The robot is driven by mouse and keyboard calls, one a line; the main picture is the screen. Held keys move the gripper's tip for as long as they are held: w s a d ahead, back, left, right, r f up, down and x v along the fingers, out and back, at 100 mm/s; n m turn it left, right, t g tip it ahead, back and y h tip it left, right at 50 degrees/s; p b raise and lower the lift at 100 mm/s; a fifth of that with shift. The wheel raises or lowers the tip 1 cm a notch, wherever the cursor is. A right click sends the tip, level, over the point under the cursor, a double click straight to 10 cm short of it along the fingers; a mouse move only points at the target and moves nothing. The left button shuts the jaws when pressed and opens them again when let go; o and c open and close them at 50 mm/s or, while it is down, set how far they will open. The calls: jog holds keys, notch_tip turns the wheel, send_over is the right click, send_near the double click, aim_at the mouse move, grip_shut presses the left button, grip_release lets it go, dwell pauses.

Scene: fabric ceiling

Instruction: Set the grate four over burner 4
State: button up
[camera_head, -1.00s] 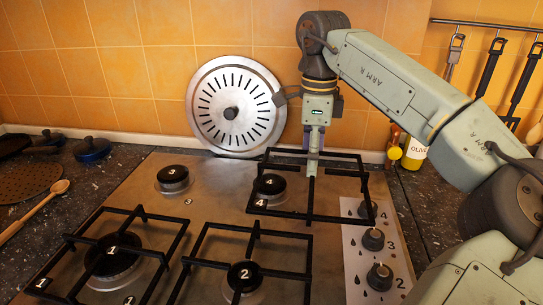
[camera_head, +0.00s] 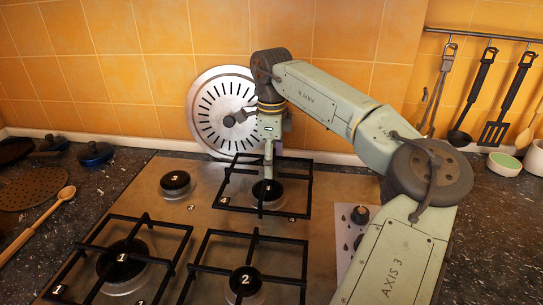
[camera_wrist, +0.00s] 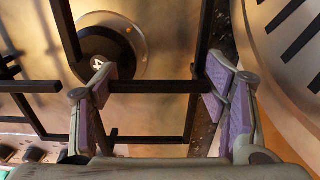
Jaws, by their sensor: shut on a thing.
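Grate four (camera_head: 309,187), a black square frame with inner bars, is around burner 4 (camera_head: 275,193) as seen in the head view. Its number 4 label shows at the front left corner. My gripper (camera_head: 268,165) is shut on a bar of it on the far side. In the wrist view, my gripper (camera_wrist: 160,85) has its purple-padded fingers at both ends of a stretch of the grate's bar (camera_wrist: 150,87). Burner 4 (camera_wrist: 100,45) lies beneath, toward the upper left. I cannot tell whether the grate touches the hob or hangs slightly above.
Burner 3 (camera_head: 175,183) is bare at the left. Grates stand over burner 1 (camera_head: 122,262) and burner 2 (camera_head: 245,280) in front. A round slotted metal disc (camera_head: 215,125) leans on the tiled wall behind my gripper. Control knobs (camera_head: 360,215) are to the right.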

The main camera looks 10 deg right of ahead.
jog(key=shift+f, duration=0.35)
jog(key=shift+f+b, duration=0.2)
jog(key=shift+b, duration=0.1)
jog(key=o, duration=1.6)
jog(key=shift+c, duration=0.2)
notch_tip(320, 180, up, 13)
jog(key=b, duration=0.1)
jog(key=shift+b, duration=0.4)
jog(key=shift+s, duration=0.15)
